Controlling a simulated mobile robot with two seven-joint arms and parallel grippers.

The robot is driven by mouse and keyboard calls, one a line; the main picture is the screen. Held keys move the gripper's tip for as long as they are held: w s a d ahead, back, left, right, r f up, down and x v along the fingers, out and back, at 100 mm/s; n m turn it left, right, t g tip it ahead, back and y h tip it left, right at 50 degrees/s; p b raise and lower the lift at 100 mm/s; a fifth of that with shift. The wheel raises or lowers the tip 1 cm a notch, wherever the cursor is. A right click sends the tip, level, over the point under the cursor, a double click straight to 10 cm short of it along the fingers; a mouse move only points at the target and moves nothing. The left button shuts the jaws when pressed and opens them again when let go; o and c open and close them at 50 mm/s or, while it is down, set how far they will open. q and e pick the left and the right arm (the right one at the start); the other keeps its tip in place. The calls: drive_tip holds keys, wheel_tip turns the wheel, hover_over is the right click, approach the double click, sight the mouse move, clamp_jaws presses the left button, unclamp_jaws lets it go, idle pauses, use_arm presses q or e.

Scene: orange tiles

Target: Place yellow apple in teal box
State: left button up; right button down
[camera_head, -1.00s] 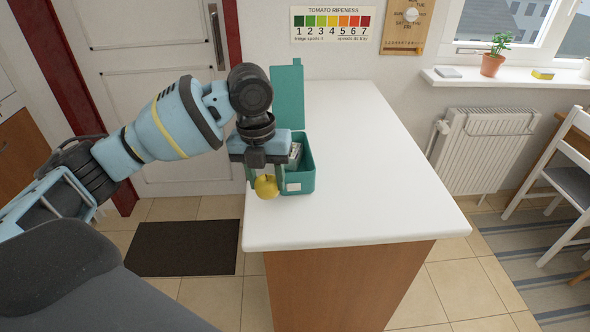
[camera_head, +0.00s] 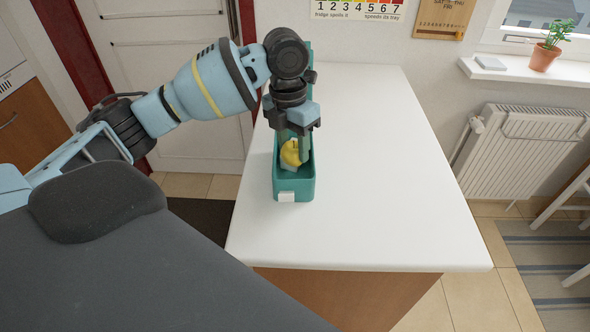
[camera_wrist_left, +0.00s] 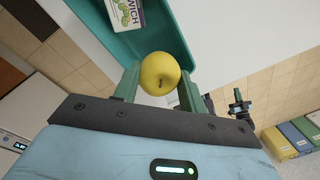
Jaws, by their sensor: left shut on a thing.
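The yellow apple (camera_head: 290,153) is between the green fingers of my left gripper (camera_head: 293,148), which is shut on it. It also shows in the left wrist view (camera_wrist_left: 160,74), pinched between both fingertips. The teal box (camera_head: 307,188) stands on the white counter with its lid up at the back. In the head view the apple lies within the outline of the box's opening; I cannot tell how deep it sits. My gripper hides the back of the box. The box's teal wall shows beyond the apple in the wrist view (camera_wrist_left: 165,32). My right gripper is not in view.
A printed packet (camera_wrist_left: 124,13) lies inside the box. The white counter (camera_head: 390,180) is clear to the right and in front of the box. A radiator (camera_head: 525,150) and a windowsill with a potted plant (camera_head: 545,52) are beyond it.

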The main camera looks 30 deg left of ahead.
sight(291, 143)
use_arm(q)
drive_tip(key=shift+f, duration=4.05)
drive_tip(key=shift+f, duration=0.1)
drive_tip(key=o, duration=0.7)
drive_tip(key=r, duration=0.8)
drive_tip(key=a+r, duration=0.1)
drive_tip(key=r, duration=0.3)
drive_tip(key=shift+w+r, duration=0.1)
drive_tip(key=shift+w, duration=0.05)
